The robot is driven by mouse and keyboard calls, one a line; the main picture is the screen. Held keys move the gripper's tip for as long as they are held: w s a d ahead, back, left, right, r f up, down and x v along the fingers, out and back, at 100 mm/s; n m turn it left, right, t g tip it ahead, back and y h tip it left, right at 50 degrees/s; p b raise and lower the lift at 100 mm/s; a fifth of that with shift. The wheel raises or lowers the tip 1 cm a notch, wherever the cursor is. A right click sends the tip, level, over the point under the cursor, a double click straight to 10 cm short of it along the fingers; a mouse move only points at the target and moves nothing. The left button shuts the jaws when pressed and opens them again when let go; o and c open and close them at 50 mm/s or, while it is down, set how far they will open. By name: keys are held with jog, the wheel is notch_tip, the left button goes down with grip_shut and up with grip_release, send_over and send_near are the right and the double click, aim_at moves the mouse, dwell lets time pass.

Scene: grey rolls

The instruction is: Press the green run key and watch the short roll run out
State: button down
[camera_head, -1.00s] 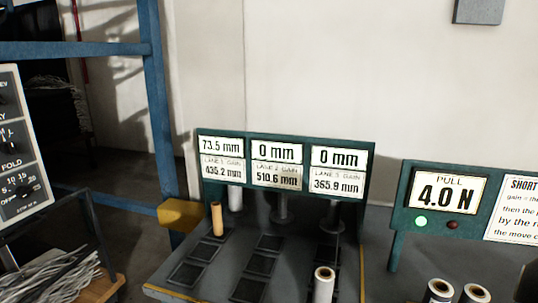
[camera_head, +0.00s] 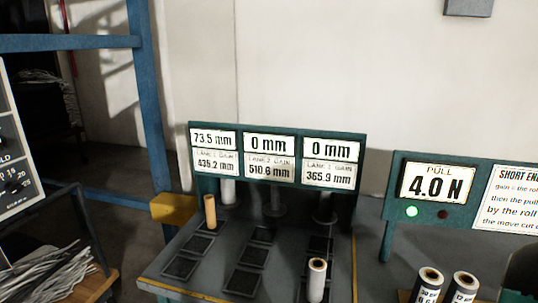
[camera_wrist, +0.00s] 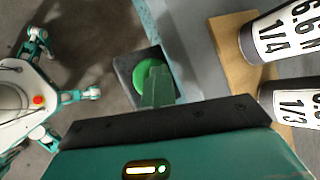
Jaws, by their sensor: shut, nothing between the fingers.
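The green run key (camera_wrist: 147,72) is a round green button on a dark square base in the wrist view. My gripper (camera_wrist: 157,82) is shut and empty, its fingers pointing at the key and overlapping its lower right part. I cannot tell whether they touch it. In the head view a slim tan roll (camera_head: 210,212) stands at the top of the left lane. A white roll (camera_head: 317,279) stands lower in the right lane. I cannot tell which is the short roll. The lane display board (camera_head: 277,155) reads 73.5 mm, 0 mm and 0 mm on top.
The pull display (camera_head: 438,184) reads 4.0 N, with a lit green lamp (camera_head: 411,211) and a dark red one. Two labelled rolls (camera_head: 428,284) (camera_head: 462,286) stand at the lower right. A yellow block (camera_head: 173,208) sits beside the lane table.

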jog(key=shift+s+a+f, duration=0.1)
jog(key=shift+s+f, duration=0.05)
jog(key=shift+s, duration=0.1)
jog(key=shift+w+r, duration=0.15)
jog(key=shift+r, duration=3)
jog(key=shift+r, duration=0.1)
jog(key=a+r+n+g+y, duration=0.1)
jog(key=a+r+n+g, duration=0.1)
jog(key=a+r+n, duration=0.6)
jog(key=a+r+n+g, duration=0.25)
jog(key=a+r, duration=0.35)
jog(key=a, duration=0.4)
jog(key=s+a+r+n+t+h, duration=0.1)
jog(key=s+a+r+n+h, duration=0.3)
jog(key=s+a+r+n, duration=0.5)
notch_tip(320, 180, up, 2)
jog(key=shift+s+a+n+t+h, duration=0.25)
jog(key=shift+n+t+h, duration=0.15)
jog(key=shift+n, duration=0.85)
